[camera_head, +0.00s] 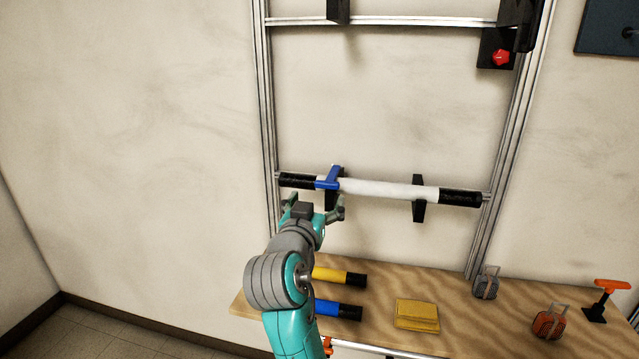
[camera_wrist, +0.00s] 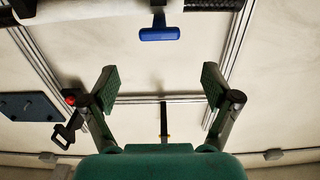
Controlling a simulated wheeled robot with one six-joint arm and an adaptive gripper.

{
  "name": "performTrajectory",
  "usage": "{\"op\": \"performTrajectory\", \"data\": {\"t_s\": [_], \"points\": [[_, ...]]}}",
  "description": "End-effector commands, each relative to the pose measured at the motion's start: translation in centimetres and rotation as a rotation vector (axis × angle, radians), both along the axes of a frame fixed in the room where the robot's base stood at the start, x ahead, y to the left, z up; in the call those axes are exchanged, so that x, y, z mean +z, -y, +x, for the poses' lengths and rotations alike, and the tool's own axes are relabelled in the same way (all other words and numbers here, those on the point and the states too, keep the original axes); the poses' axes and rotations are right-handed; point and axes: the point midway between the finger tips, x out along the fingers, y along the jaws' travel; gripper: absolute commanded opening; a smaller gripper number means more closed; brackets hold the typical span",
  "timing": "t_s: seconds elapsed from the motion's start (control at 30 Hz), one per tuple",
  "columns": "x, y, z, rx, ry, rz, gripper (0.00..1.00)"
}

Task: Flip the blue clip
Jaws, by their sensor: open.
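The blue clip (camera_head: 328,182) sits on the left part of a white tube with black ends (camera_head: 390,189), held by black brackets on the metal frame. Its blue bar sticks out from the tube and slants. In the wrist view, which looks upside down, the blue clip (camera_wrist: 160,34) is at the top centre, beyond the fingertips. My gripper (camera_head: 316,204) is just below and in front of the clip, apart from it. In the wrist view my gripper (camera_wrist: 158,82) has its two fingers wide apart with nothing between them.
A wooden table (camera_head: 380,285) stands below, with a yellow roll (camera_head: 330,274), a blue roll (camera_head: 336,309), a folded yellow cloth (camera_head: 416,314) and several tools at the right. A red button (camera_head: 501,57) is at the upper right of the frame. The wall left of the frame is clear.

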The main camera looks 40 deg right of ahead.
Motion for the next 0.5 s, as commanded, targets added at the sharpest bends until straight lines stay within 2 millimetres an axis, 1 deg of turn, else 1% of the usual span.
{"op": "performTrajectory", "data": {"t_s": [0.3, 0.5], "points": [[-0.1, 4.3, 3.2, -0.001, -0.002, 0.000, 0.88], [-0.1, 6.6, 5.1, 0.000, -0.002, 0.000, 0.88]]}}
